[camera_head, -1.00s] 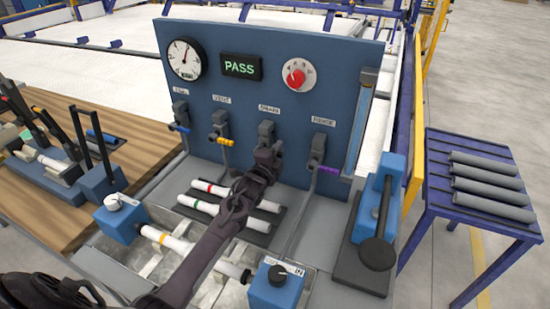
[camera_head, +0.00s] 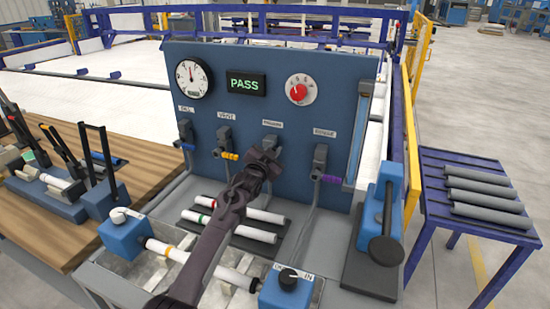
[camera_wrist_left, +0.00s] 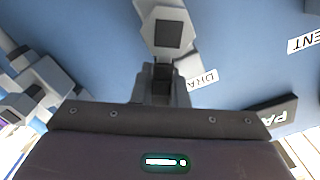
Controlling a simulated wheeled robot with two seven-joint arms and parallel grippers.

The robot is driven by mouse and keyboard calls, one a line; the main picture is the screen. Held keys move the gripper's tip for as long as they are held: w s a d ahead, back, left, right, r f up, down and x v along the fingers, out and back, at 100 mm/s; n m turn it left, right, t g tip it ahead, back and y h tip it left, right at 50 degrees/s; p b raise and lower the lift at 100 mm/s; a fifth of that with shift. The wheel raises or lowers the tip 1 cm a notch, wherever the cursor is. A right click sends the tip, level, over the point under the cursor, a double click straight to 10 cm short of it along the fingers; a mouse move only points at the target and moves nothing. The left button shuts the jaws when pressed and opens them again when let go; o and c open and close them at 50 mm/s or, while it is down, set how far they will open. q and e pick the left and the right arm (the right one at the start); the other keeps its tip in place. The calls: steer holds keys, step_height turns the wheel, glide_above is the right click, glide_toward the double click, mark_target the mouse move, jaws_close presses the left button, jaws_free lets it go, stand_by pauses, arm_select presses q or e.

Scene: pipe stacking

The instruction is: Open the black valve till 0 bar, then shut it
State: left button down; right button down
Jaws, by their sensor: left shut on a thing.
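The drain valve (camera_head: 271,143) sits third in the row of valves on the blue panel. Its handle is hidden behind my gripper in the head view. My left gripper (camera_head: 263,164) is at this valve, shut on its handle. In the left wrist view the fingers (camera_wrist_left: 162,84) meet the grey valve body (camera_wrist_left: 165,30), beside a partly visible drain label (camera_wrist_left: 202,80). The pressure gauge (camera_head: 191,78) is at the panel's upper left, its needle pointing roughly up; the value is too small to read. The display (camera_head: 245,84) reads PASS. My right gripper is not in view.
Valves with blue (camera_head: 186,146), yellow (camera_head: 228,155) and purple (camera_head: 331,178) handles flank the drain valve. A red knob (camera_head: 299,91) is at the upper right of the panel. Pipes with red and green bands (camera_head: 235,226) lie below my arm. A blue press-like device (camera_head: 375,215) stands at right.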

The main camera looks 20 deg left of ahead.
arm_select(q)
steer(key=shift+s+a+r+n, duration=0.1)
steer(key=shift+a+n, duration=0.35)
steer(key=shift+n, duration=0.55)
steer(key=shift+w+a+n, duration=0.1)
steer(key=shift+a+n, duration=0.35)
steer(key=shift+n, duration=0.55)
steer(key=shift+s+a+r+n, duration=0.1)
steer(key=shift+a+n, duration=0.35)
steer(key=shift+n, duration=0.55)
steer(key=c, duration=1.4)
jaws_free()
steer(key=shift+a, duration=0.1)
steer(key=shift+c, duration=0.2)
steer(key=shift+r, duration=0.1)
steer(key=s+b, duration=0.1)
steer(key=s, duration=0.6)
steer(key=shift+s+d, duration=0.25)
steer(key=shift+s, duration=0.15)
